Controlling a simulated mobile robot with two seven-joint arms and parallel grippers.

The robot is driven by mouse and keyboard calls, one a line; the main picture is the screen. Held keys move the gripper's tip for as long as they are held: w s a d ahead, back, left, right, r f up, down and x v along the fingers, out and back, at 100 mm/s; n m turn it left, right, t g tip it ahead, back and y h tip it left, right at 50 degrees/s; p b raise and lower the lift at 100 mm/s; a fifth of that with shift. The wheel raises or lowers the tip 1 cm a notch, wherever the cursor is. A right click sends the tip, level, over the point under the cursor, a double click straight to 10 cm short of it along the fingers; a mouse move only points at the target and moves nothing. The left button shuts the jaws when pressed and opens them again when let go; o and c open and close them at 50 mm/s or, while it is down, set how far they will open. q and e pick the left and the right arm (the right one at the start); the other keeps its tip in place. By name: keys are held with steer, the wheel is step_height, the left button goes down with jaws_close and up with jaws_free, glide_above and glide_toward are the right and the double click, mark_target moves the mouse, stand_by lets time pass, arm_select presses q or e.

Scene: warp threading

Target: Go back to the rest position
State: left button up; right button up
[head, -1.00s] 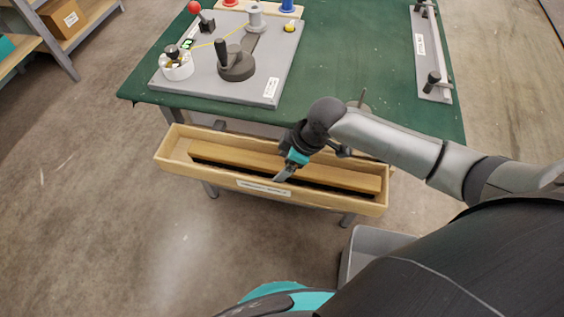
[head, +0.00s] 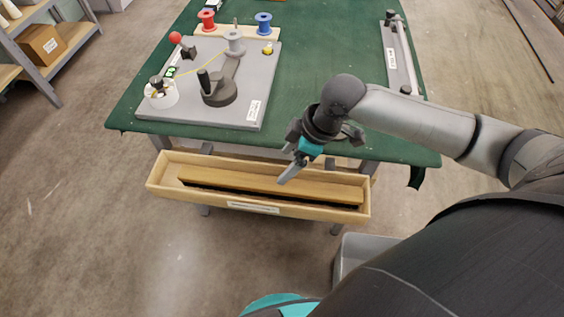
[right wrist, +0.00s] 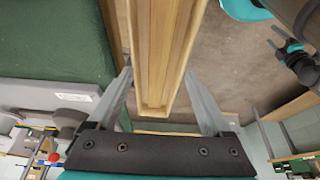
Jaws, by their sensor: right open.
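My right gripper (head: 287,177) is open and empty above the right half of the wooden drawer (head: 163,189). In the right wrist view its two fingers (right wrist: 160,85) stand wide apart, with the drawer (right wrist: 143,60) showing between and beyond them. I cannot see it touching anything. A long wooden bar (head: 250,180) lies in the drawer. My left gripper does not show in the head view; an arm at the upper right edge of the right wrist view is only partly seen.
The green table (head: 330,60) stands behind the drawer. It carries a grey board (head: 205,115) with a crank, a white cup and a grey spool, red (head: 207,19) and blue (head: 263,22) spools, and a rail plate (head: 400,60) at right. A grey bin (head: 360,250) is below.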

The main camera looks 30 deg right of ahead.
stand_by(0.4)
steer(key=shift+m, duration=0.3)
steer(key=s+a, duration=0.2)
steer(key=a, duration=0.1)
steer(key=s+a+f, duration=0.1)
steer(key=shift+a+f, duration=0.1)
steer(key=shift+a, duration=0.3)
steer(key=s+d+m+t+h, duration=0.1)
steer(key=s+d+m+h, duration=0.2)
steer(key=s+m, duration=0.7)
step_height(320, 180, down, 23)
steer(key=s+n+g, duration=0.1)
steer(key=s+n, duration=0.1)
steer(key=s, duration=0.1)
steer(key=s+d+f+g, duration=0.1)
steer(key=s+d+f, duration=0.2)
steer(key=s+f, duration=1)
steer(key=shift+s+f+g+h, duration=0.2)
steer(key=shift+s+g+h, duration=0.15)
steer(key=shift+s, duration=0.35)
